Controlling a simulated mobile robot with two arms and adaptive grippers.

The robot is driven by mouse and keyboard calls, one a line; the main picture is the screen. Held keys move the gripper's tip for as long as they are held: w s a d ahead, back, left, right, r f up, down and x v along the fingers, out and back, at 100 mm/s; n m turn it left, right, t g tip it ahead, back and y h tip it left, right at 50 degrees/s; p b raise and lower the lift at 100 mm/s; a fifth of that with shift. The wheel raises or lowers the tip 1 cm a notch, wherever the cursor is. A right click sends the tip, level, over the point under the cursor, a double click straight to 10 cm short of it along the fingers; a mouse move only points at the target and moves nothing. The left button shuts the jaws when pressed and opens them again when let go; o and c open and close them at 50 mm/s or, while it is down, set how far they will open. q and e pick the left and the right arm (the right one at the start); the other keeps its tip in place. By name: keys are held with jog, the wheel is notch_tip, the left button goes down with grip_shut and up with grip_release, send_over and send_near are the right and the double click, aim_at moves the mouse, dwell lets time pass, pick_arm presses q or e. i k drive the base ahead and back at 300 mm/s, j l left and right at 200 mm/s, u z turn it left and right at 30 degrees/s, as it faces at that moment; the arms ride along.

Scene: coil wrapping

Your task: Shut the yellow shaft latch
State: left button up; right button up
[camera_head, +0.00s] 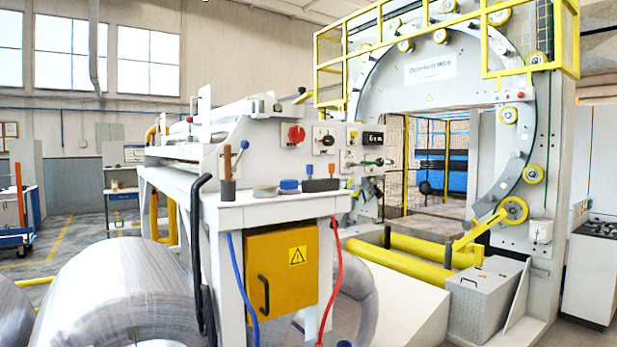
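A small yellow lever (303,97) sticks out at an upward tilt behind the top right of the grey control housing (250,143). It may be the shaft latch, but it is small and I cannot tell whether it is open or shut. A larger yellow arm (480,230) slopes down to the left from a yellow wheel (514,210) at the lower right of the wrapping ring (520,145). Neither of my grippers is in view.
The bench carries a red knob (296,134), switches and small tools on its ledge, with a yellow cabinet (281,272) below. Metal coils (125,295) block the lower left. Yellow rollers (400,262) and a grey box (486,290) stand before the ring.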

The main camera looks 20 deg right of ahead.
aim_at(303, 98)
jog(key=i+l, duration=0.45)
jog(key=i+l+z, duration=0.1)
jog(key=i+l, duration=0.35)
jog(key=l, duration=0.2)
